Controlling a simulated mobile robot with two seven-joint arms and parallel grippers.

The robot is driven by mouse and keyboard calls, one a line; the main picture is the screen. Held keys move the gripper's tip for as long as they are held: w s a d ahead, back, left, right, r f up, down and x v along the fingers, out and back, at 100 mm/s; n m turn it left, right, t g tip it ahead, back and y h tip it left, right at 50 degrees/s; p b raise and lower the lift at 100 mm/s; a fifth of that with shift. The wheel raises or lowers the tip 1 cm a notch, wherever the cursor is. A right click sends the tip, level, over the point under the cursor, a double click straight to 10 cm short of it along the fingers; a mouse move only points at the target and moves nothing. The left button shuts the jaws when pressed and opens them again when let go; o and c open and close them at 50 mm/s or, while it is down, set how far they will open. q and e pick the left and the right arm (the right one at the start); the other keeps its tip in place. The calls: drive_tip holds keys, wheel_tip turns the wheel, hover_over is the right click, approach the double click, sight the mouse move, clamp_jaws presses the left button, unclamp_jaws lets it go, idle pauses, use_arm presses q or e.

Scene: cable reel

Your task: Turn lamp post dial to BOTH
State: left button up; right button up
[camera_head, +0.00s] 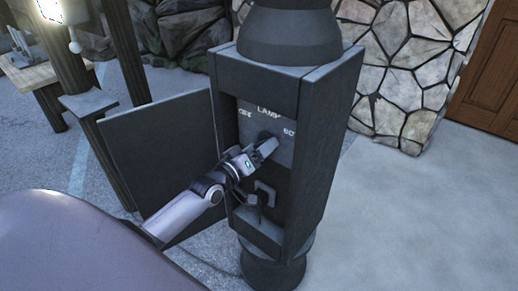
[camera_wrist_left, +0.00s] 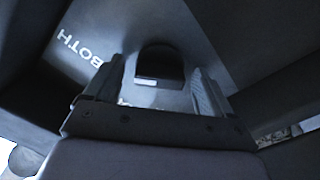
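The lamp post (camera_head: 313,155) is a dark square housing with its front open. Inside, a grey panel has the labels OFF at left, LAMP in the middle and a partly hidden BO at right. The dial (camera_head: 266,136) is a dark knob below LAMP, partly covered by my left gripper (camera_head: 264,150). In the left wrist view the dial (camera_wrist_left: 160,62) shows between the two fingers of my left gripper (camera_wrist_left: 158,82), with a gap on each side; contact is not visible. The word BOTH (camera_wrist_left: 76,50) is left of the dial there. The dial's pointing direction is unclear. My right gripper is not in view.
The housing's door (camera_head: 160,140) stands open to the left, beside my left arm. Below the dial is a bracket-like fitting (camera_head: 264,190). The housing's side walls are close around the gripper. A stone wall (camera_head: 420,60) stands behind; open pavement (camera_head: 410,220) lies to the right.

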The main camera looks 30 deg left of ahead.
use_arm(q)
drive_tip(key=s, duration=0.7)
drive_tip(key=shift+a, duration=0.25)
drive_tip(key=shift+s, duration=0.1)
idle(0.5)
